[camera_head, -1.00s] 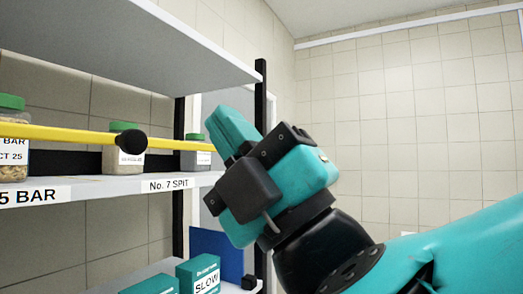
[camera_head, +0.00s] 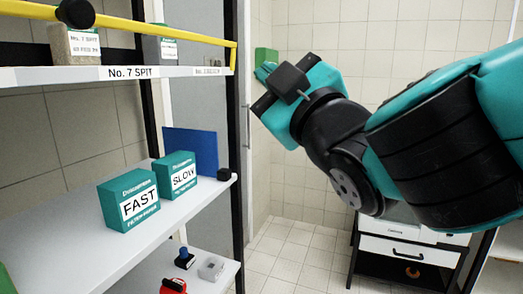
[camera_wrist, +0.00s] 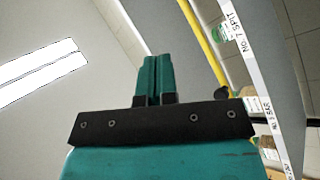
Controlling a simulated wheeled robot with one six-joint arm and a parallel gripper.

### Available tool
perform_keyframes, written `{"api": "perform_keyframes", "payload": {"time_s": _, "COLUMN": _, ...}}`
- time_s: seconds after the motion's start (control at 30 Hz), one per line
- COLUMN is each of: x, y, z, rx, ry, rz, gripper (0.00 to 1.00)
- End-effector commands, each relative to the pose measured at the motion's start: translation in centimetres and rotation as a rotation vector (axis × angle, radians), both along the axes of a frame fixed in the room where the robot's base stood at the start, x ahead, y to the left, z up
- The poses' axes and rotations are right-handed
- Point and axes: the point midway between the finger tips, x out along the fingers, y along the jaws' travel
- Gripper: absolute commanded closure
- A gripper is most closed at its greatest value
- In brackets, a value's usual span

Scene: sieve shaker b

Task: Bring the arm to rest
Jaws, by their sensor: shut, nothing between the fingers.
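My gripper (camera_head: 262,72) is raised in the middle of the head view, to the right of the shelf rack and clear of it. Its teal fingers are mostly hidden behind its own dark body there. In the wrist view my gripper (camera_wrist: 154,60) shows its two teal fingers pressed together with nothing between them. The ceiling lies behind them. My teal and black arm reaches in from the right side of the head view.
The shelf rack (camera_head: 110,75) stands at left with a yellow bar (camera_head: 130,22) along its upper shelf. FAST (camera_head: 128,202) and SLOW (camera_head: 177,176) boxes sit on the middle shelf. A drawer cabinet (camera_head: 410,250) stands at lower right. Open floor (camera_head: 295,245) lies between.

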Motion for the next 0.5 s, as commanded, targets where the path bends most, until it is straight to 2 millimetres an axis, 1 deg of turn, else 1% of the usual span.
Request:
{"api": "perform_keyframes", "payload": {"time_s": 0.03, "x": 1.7, "y": -2.1, "z": -2.8, "rx": 0.012, "ry": 0.17, "rz": -0.036, "gripper": 1.0}}
{"api": "perform_keyframes", "payload": {"time_s": 0.07, "x": 2.3, "y": -3.0, "z": -4.5, "rx": 0.02, "ry": 0.278, "rz": -0.05, "gripper": 1.0}}
{"api": "perform_keyframes", "payload": {"time_s": 0.1, "x": 2.8, "y": -4.2, "z": -6.9, "rx": 0.029, "ry": 0.42, "rz": -0.069, "gripper": 1.0}}
{"api": "perform_keyframes", "payload": {"time_s": 0.17, "x": 2.7, "y": -5.8, "z": -10.5, "rx": 0.041, "ry": 0.63, "rz": -0.09, "gripper": 1.0}}
{"api": "perform_keyframes", "payload": {"time_s": 0.2, "x": 2.3, "y": -6.9, "z": -12.8, "rx": 0.047, "ry": 0.767, "rz": -0.104, "gripper": 1.0}}
{"api": "perform_keyframes", "payload": {"time_s": 0.23, "x": 1.7, "y": -7.5, "z": -14.4, "rx": 0.049, "ry": 0.869, "rz": -0.111, "gripper": 1.0}}
{"api": "perform_keyframes", "payload": {"time_s": 0.27, "x": 0.9, "y": -8.2, "z": -16.0, "rx": 0.051, "ry": 0.97, "rz": -0.119, "gripper": 1.0}}
{"api": "perform_keyframes", "payload": {"time_s": 0.3, "x": -0.5, "y": -9.0, "z": -18.0, "rx": 0.048, "ry": 1.103, "rz": -0.127, "gripper": 1.0}}
{"api": "perform_keyframes", "payload": {"time_s": 0.37, "x": -3.0, "y": -10.1, "z": -20.6, "rx": 0.04, "ry": 1.295, "rz": -0.135, "gripper": 1.0}}
{"api": "perform_keyframes", "payload": {"time_s": 0.4, "x": -4.8, "y": -10.7, "z": -22.0, "rx": 0.029, "ry": 1.413, "rz": -0.138, "gripper": 1.0}}
{"api": "perform_keyframes", "payload": {"time_s": 0.47, "x": -7.7, "y": -11.5, "z": -23.6, "rx": 0.006, "ry": 1.576, "rz": -0.141, "gripper": 1.0}}
{"api": "perform_keyframes", "payload": {"time_s": 0.5, "x": -9.5, "y": -12.0, "z": -24.4, "rx": -0.014, "ry": 1.67, "rz": -0.141, "gripper": 1.0}}
